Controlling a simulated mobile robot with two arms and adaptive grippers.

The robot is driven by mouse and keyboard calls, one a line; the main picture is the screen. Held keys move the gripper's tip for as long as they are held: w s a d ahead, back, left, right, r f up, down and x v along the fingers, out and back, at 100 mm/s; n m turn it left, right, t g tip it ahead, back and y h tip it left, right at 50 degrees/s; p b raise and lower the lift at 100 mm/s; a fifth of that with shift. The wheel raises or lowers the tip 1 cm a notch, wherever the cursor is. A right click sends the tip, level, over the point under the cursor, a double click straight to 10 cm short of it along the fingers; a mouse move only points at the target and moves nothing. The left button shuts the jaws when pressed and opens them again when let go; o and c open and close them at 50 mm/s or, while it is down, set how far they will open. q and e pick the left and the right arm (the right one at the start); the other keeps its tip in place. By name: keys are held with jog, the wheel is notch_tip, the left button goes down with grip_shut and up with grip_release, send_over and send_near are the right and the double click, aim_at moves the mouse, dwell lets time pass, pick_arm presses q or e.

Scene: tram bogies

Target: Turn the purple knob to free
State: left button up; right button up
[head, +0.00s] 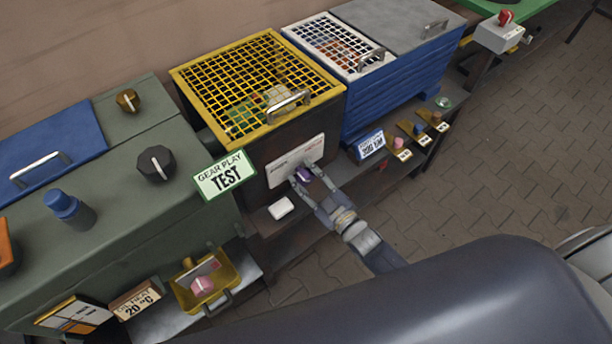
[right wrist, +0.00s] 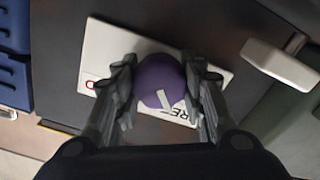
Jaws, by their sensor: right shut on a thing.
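The purple knob (head: 303,174) sits on a white label plate (head: 284,167) on the front of the dark box with the yellow grid lid. My right gripper (head: 307,185) is at the knob. In the right wrist view the knob (right wrist: 160,82) is round with a white pointer mark, and the fingers of my right gripper (right wrist: 162,95) are closed on its two sides. The pointer slants towards the lower right in that view. Parts of the plate's lettering show, but the fingers and knob hide the rest. My left gripper is not in view.
A yellow bin (head: 206,282) holds a pink thing. The paved floor at right looks clear.

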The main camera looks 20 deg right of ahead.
jog(key=o, duration=1.1)
jog(key=shift+s, duration=0.1)
jog(key=v, duration=1.1)
jog(key=shift+s+d, duration=0.15)
jog(key=shift+s, duration=0.25)
